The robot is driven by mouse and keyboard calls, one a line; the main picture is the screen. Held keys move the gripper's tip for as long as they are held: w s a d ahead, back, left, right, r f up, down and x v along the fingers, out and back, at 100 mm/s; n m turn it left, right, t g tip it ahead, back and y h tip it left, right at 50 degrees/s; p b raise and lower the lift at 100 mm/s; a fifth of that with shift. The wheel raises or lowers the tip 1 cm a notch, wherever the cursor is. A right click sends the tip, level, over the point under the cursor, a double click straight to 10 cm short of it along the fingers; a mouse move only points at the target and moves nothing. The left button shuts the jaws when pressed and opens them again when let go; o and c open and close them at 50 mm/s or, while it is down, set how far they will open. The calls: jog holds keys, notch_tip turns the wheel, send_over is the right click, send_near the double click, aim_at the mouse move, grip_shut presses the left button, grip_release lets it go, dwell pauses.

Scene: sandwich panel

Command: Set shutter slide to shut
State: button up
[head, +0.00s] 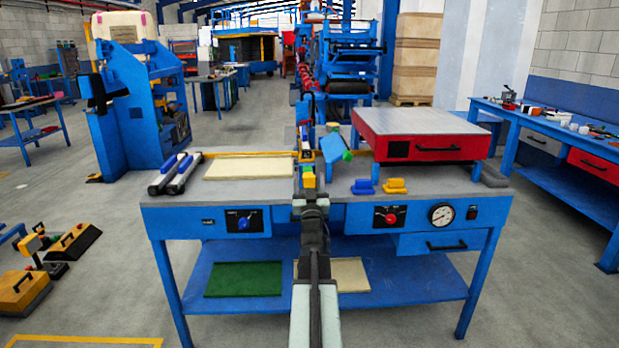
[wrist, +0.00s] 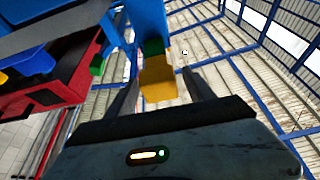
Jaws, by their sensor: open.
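A yellow block (wrist: 158,82) with a green part (wrist: 153,48) beside it sits on a blue body (wrist: 146,18) in the wrist view. I take the yellow block to be the shutter slide's handle, but no label confirms this. My gripper (wrist: 161,92) is open, with one dark finger on each side of the yellow block; contact is not clear. In the head view the yellow block (head: 308,181) shows just beyond my wrist, over the workbench (head: 240,188). My arm hides part of the bench middle there, and the slide's track cannot be made out.
Right of my arm stand a tilted blue plate (head: 333,148), small blue (head: 363,187) and yellow (head: 395,186) pieces and a red drawer box (head: 420,146). Two dark rollers (head: 175,174) and a pale board (head: 249,167) lie left. Knobs and a gauge (head: 441,215) line the front.

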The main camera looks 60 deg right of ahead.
aim_at(309, 187)
grip_shut()
jog(key=w+d, duration=0.1)
jog(key=d, duration=0.1)
jog(key=w+d, duration=0.2)
jog(key=shift+w+d, duration=0.15)
jog(key=shift+d, duration=0.05)
grip_release()
jog(key=shift+a+f, duration=0.1)
jog(key=b+v, duration=0.3)
jog(key=v, duration=0.4)
jog(key=shift+f, duration=0.1)
jog(key=shift+s+a, duration=0.2)
jog(key=shift+a, duration=0.05)
